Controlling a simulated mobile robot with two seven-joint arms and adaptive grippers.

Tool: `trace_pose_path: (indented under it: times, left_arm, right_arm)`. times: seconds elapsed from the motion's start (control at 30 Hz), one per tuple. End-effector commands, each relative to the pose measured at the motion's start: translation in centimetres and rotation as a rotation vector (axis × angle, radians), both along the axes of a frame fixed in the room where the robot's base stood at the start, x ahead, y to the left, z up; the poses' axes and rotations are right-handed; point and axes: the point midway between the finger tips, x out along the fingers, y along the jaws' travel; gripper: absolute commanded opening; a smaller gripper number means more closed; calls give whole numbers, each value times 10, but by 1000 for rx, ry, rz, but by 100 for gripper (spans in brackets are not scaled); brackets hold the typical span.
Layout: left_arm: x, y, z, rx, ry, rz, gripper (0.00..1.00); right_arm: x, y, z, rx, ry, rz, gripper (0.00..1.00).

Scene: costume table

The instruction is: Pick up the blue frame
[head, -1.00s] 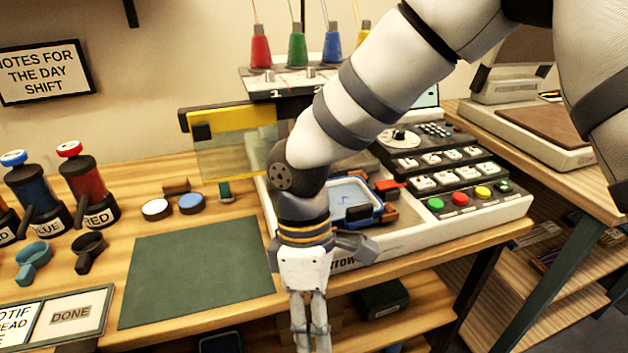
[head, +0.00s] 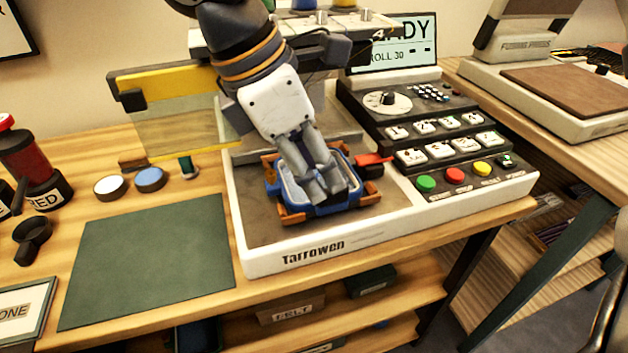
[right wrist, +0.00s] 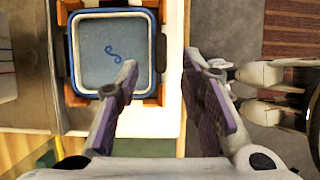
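The blue frame (head: 286,186) sits on the bed of the white Tarrowen machine (head: 262,262), in an orange-brown holder (head: 292,216). My right gripper (head: 328,184) is above it in the head view, fingers pointing down and hiding much of it. In the right wrist view the frame (right wrist: 115,98) has a blue rim around grey cloth with a blue S-shaped mark. There my right gripper (right wrist: 160,65) has its fingers apart with nothing between them. One finger overlaps the frame's lower right corner; the other is off to its right.
A red lever (head: 374,160) stands beside the holder. A button panel (head: 440,150) is on the right. A yellow-edged clear panel (head: 185,125) stands at the left. A green mat (head: 150,260) lies clear on the table, below two round pads (head: 150,180).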

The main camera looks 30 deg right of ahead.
Motion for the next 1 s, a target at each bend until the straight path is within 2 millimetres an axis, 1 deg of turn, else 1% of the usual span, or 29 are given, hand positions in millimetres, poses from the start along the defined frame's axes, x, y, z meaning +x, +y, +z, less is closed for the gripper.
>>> trace_pose_path:
  times: [0.03,0.1,0.17,0.23,0.43,0.47,0.5,0.6,0.9,1.0]
  left_arm:
    - [-3,0,-3,0,10,0,37]
    - [-5,0,-5,0,17,0,37]
    - [-6,0,-7,0,21,0,37]
    - [-7,0,-7,0,22,0,37]
    - [-6,0,-6,0,20,0,37]
    - [-6,0,-6,0,20,-1,37]
    - [-6,0,-6,0,20,-1,37]
    - [-6,0,-6,0,20,-1,37]
    - [-6,0,-6,0,20,-1,37]
    - [-5,0,-5,0,15,-1,37]
  right_arm:
    - [-3,-5,-13,2,12,0,35]
    - [-4,-11,-24,1,10,1,35]
    - [-4,-14,-31,1,8,-1,35]
    - [-5,-16,-35,-1,6,1,35]
    - [-5,-16,-34,-1,2,1,35]
    - [-5,-16,-34,-1,2,1,28]
    - [-5,-16,-34,0,2,0,19]
    - [-5,-16,-34,0,2,0,0]
    - [-5,-16,-33,-1,2,-1,0]
    - [-4,-16,-28,0,-1,-1,0]
